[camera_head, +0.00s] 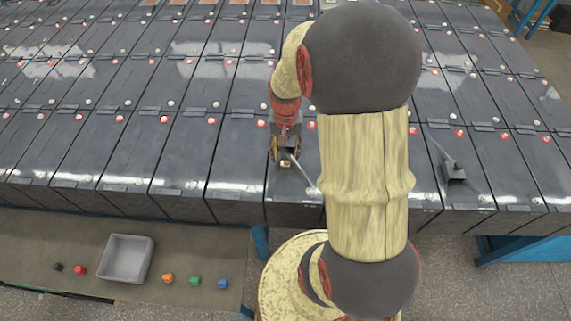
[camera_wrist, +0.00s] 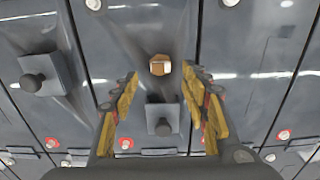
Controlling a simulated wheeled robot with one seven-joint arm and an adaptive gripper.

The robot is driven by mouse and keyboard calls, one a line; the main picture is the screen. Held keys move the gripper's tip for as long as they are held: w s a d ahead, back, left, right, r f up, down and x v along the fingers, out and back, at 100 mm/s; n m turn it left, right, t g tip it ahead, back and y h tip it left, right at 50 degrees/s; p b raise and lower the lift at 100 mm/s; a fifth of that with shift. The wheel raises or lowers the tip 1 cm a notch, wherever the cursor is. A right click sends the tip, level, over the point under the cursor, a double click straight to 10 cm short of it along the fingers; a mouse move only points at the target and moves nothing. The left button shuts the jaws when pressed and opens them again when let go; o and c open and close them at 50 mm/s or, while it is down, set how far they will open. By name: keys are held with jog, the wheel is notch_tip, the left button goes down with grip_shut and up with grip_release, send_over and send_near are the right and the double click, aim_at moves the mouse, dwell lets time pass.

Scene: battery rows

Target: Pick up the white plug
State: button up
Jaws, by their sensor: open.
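My gripper (camera_wrist: 160,76) is open, its two yellow-padded fingers pointing down over a dark battery top; it also shows in the head view (camera_head: 286,160). Between the fingertips in the wrist view is a brass-coloured hexagonal piece (camera_wrist: 160,65), not gripped. Several small round white plugs sit on the batteries, one at the top left of the wrist view (camera_wrist: 93,4) and another at the top right (camera_wrist: 231,2), both outside the fingers. In the head view a white plug (camera_head: 252,188) lies left of my gripper. I cannot tell which white plug the task names.
A grey block with a round knob (camera_wrist: 163,120) sits between my fingers' bases in the wrist view; a similar block (camera_wrist: 40,75) is at left.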

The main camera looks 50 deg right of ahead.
aim_at(285, 162)
notch_tip(285, 162, down, 4)
jog(key=shift+f, duration=0.25)
jog(key=shift+c, duration=0.8)
jog(key=c, duration=0.7)
jog(key=shift+r, duration=0.15)
jog(key=shift+r, duration=0.55)
jog(key=shift+a+r, duration=0.2)
jog(key=shift+r, duration=1.05)
jog(key=s+a+r+p, duration=0.1)
jog(key=s+a+r, duration=0.8)
jog(key=a, duration=0.1)
jog(key=shift+a+p, duration=0.15)
jog(key=shift+p, duration=0.15)
